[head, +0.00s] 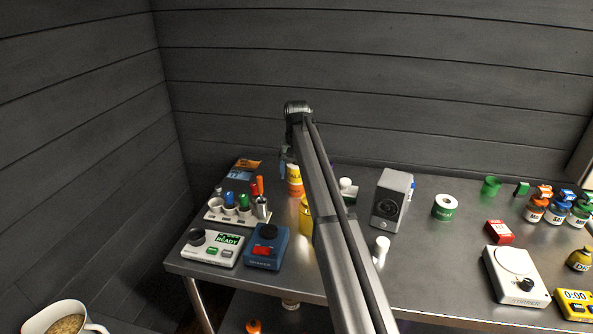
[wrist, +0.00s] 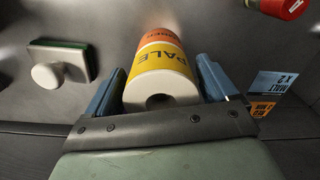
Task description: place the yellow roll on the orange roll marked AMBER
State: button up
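The yellow roll (wrist: 162,72), marked PALE, stands between the two blue fingers of my gripper (wrist: 160,66) in the wrist view, its white holed end facing the camera. A narrow gap shows on each side, so the fingers look open around it. The orange roll (wrist: 158,38) shows just beyond it, in line and seemingly touching; its marking is only partly readable. In the head view the yellow roll (head: 293,171) sits above the orange roll (head: 295,188) on the metal table, partly hidden by my arm. My gripper (head: 287,156) is mostly hidden there.
A white-knobbed eraser (wrist: 62,62) lies beside the rolls. Orange and blue cards (head: 240,174) lie at the back left. A rack of markers (head: 238,208) and a blue device (head: 266,247) are left of my arm. A grey speaker (head: 391,200) and green roll (head: 444,207) stand right.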

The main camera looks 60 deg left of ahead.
aim_at(296, 164)
jog(key=shift+o, duration=1)
jog(key=shift+r, duration=0.15)
notch_tip(296, 164, up, 12)
jog(key=shift+r, duration=0.1)
